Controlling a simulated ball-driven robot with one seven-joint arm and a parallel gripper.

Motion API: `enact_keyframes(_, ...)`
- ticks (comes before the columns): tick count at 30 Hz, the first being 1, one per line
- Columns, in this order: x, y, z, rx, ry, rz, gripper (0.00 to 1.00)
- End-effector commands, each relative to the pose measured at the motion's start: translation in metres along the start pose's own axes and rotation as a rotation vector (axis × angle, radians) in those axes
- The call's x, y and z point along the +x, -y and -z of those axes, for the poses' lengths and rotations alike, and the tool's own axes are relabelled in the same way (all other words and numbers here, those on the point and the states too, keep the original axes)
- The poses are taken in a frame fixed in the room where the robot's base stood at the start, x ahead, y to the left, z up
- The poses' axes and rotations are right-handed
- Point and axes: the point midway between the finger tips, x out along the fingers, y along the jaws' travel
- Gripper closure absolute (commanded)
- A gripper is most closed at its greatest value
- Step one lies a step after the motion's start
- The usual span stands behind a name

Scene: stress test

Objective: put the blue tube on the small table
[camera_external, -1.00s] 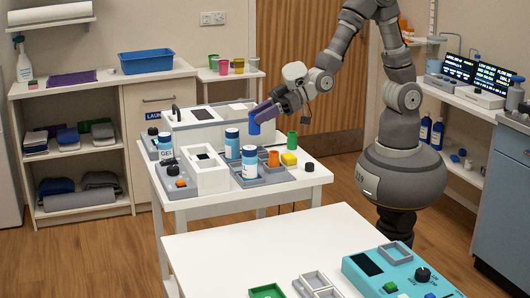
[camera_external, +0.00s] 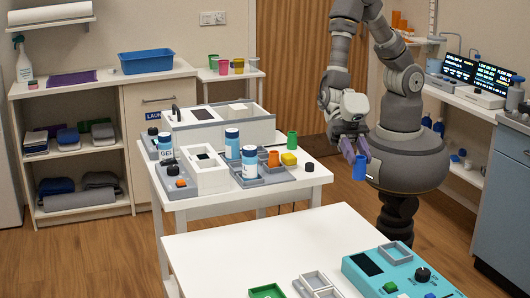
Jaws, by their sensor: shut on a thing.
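My gripper (camera_external: 358,153) has purple fingers and is shut on the blue tube (camera_external: 360,169). The tube hangs nearly upright in the air, right of the middle white table and in front of my round base. Three white-topped tables could be meant by the small table, and I cannot tell which one is: the middle one (camera_external: 300,182), the front one (camera_external: 240,255), or the little one at the back (camera_external: 205,75).
The middle table bears a grey tray, blue-and-white jars, a green tube (camera_external: 291,140), a yellow block (camera_external: 289,159) and a black knob (camera_external: 309,167). The front table has a teal device (camera_external: 395,272) and small trays; its left and middle are clear. Cups stand on the back table.

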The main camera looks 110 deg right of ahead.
Motion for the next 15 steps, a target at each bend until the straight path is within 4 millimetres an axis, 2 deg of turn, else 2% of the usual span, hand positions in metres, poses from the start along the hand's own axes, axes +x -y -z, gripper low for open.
enact_keyframes(10, 0.032, 0.002, -0.077, 0.007, 0.003, -0.001, 0.97)
enact_keyframes(15, 0.045, 0.002, -0.107, 0.004, 0.001, -0.003, 0.97)
